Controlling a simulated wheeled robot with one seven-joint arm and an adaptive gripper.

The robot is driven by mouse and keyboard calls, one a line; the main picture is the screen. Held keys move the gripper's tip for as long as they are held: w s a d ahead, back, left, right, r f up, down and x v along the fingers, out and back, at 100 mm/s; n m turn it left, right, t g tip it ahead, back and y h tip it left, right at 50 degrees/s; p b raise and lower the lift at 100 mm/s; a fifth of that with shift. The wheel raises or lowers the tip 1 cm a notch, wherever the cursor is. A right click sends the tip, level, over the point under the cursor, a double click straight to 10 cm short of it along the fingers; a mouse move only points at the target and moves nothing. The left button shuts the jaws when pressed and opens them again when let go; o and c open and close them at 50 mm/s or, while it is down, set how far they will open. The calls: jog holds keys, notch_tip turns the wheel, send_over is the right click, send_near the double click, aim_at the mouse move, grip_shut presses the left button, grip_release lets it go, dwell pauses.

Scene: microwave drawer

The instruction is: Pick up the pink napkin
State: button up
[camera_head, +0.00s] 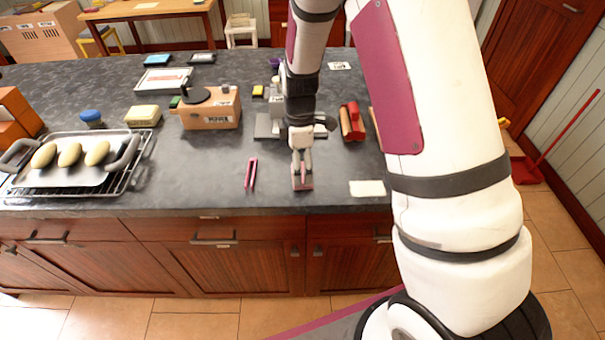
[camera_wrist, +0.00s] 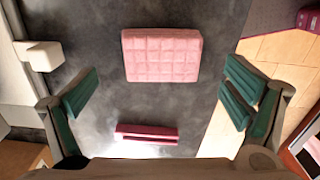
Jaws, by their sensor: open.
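The pink napkin (camera_wrist: 161,55) is a quilted, folded rectangle lying flat on the dark countertop, whole in the upper middle of the wrist view. In the head view the napkin (camera_head: 302,184) shows near the counter's front edge, partly hidden by my gripper (camera_head: 301,163). My gripper (camera_wrist: 160,95) is open, with its green-padded fingers wide apart on either side of the picture and nothing between them. It points down above the counter; its exact height over the napkin is hard to tell.
Magenta tongs (camera_head: 251,173) lie left of the napkin; a magenta piece (camera_wrist: 147,134) also shows in the wrist view. A white card (camera_head: 367,188) lies to the right. A cardboard box (camera_head: 210,110) and a tray (camera_head: 75,172) on a rack stand left.

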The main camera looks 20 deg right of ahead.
jog(key=shift+f, duration=1.55)
jog(key=c, duration=1.1)
jog(key=shift+r, duration=0.15)
jog(key=shift+c, duration=0.2)
jog(key=shift+r, duration=0.55)
jog(key=shift+s+d+r+b, duration=0.15)
jog(key=shift+s+r, duration=0.15)
jog(key=shift+r, duration=0.3)
jog(key=shift+s+d+r+b, duration=0.15)
jog(key=shift+s+r, duration=0.1)
jog(key=shift+r, duration=0.3)
jog(key=s+d, duration=0.3)
jog(key=s, duration=0.4)
jog(key=s+d+r, duration=0.1)
jog(key=s+d, duration=0.1)
jog(key=s, duration=0.4)
jog(key=shift+s+d+r+b, duration=0.2)
jog(key=shift+s+d+b, duration=0.15)
jog(key=shift+d+b, duration=0.05)
